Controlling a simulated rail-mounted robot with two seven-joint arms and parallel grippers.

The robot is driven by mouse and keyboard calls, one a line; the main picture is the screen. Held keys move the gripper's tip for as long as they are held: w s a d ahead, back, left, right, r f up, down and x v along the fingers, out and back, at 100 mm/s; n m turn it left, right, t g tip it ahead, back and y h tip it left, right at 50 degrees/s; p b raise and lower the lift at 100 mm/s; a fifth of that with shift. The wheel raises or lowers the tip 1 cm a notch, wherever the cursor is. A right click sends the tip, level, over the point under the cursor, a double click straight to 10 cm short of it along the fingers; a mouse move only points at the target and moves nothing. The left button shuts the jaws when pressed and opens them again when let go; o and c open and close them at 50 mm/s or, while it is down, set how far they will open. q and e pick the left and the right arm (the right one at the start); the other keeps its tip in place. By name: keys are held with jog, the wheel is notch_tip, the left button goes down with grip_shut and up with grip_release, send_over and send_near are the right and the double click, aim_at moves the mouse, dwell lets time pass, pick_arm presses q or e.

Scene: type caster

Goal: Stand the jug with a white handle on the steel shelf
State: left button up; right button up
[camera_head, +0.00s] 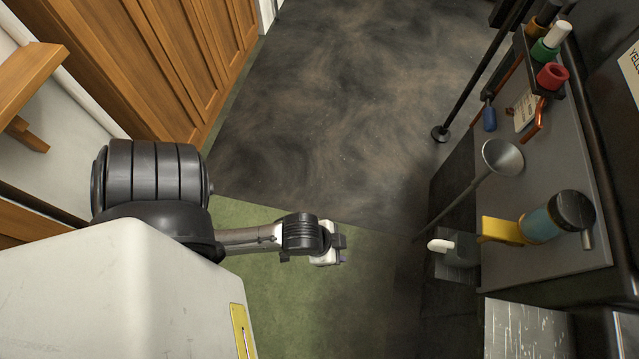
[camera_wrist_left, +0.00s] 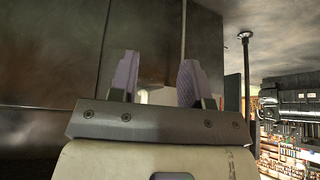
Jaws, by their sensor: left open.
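A jug with a white handle (camera_head: 439,245) shows in the head view at the left edge of the grey bench. Its dark grey body (camera_head: 463,250) is partly hidden beside a yellow block-like handle. I cannot tell what it rests on. The grey metal surface (camera_head: 568,160) at the right may be the steel shelf; a scratched pale metal surface (camera_head: 520,330) lies below it. My left gripper (camera_head: 340,250) is left of the jug, apart from it. In the left wrist view its two purple fingers (camera_wrist_left: 158,80) are open with nothing between them. My right gripper is not in view.
On the grey surface are a blue vessel with a black top (camera_head: 540,224), a metal funnel (camera_head: 502,157), a blue-handled tool (camera_head: 489,117) and a rack with red and green items (camera_head: 548,60). A dark pole (camera_head: 470,88) stands left. The floor (camera_head: 320,120) between is clear.

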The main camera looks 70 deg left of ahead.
pick_arm(q)
jog(key=s, duration=0.1)
jog(key=s+a+g, duration=0.1)
jog(key=s+n+g+y, duration=0.1)
jog(key=s, duration=0.1)
jog(key=shift+a+r, duration=0.25)
jog(key=shift+r, duration=0.15)
dwell(1.0)
